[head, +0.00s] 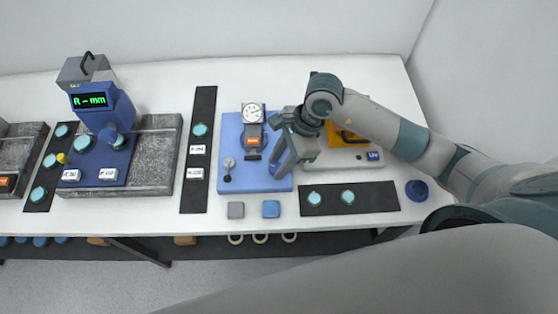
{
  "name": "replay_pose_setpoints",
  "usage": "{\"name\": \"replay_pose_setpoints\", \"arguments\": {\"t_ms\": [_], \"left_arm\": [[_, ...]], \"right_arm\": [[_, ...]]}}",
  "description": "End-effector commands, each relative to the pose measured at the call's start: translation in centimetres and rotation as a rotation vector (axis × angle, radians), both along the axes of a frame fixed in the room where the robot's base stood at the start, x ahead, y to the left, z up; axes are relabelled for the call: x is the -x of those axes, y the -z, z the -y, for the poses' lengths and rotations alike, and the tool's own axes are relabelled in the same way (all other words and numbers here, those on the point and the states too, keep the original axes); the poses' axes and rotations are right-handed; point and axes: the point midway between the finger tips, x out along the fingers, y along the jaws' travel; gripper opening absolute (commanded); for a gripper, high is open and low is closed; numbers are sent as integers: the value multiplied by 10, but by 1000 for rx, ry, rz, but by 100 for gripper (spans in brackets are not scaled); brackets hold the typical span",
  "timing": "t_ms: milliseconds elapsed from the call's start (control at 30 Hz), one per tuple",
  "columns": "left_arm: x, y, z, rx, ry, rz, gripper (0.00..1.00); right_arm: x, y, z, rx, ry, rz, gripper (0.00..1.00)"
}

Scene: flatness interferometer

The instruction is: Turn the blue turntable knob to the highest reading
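A blue instrument (104,108) at the left has a lit green display reading "R -- mm". A blue round knob-like part (117,141) shows low on its front; I cannot tell if this is the turntable knob. A separate dark blue round piece (418,190) lies on the table at the far right. My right gripper (281,166) reaches in from the right and points down over the right part of the blue plate with the dial gauge. Its finger gap is too small to judge. My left gripper is not in view.
The blue plate (232,180) holds a dial gauge (252,114) and a small lever (228,168). Grey and blue small blocks sit in front. Dark strips with teal discs (347,197) lie around. An orange-and-grey device is partly behind my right arm.

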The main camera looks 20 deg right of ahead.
Motion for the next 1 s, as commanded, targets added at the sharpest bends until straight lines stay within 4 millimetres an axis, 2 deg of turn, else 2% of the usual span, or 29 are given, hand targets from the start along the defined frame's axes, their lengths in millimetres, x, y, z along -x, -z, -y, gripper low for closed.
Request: {"name": "replay_pose_setpoints", "arguments": {"t_ms": [233, 600, 1000], "left_arm": [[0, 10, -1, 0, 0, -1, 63], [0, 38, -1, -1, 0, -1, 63], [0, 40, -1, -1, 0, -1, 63]], "right_arm": [[0, 2, 0, 1, 51, 4, 7], [2, 3, 0, 0, 298, 4, 7], [2, -1, 0, 0, 359, 1, 7]]}}
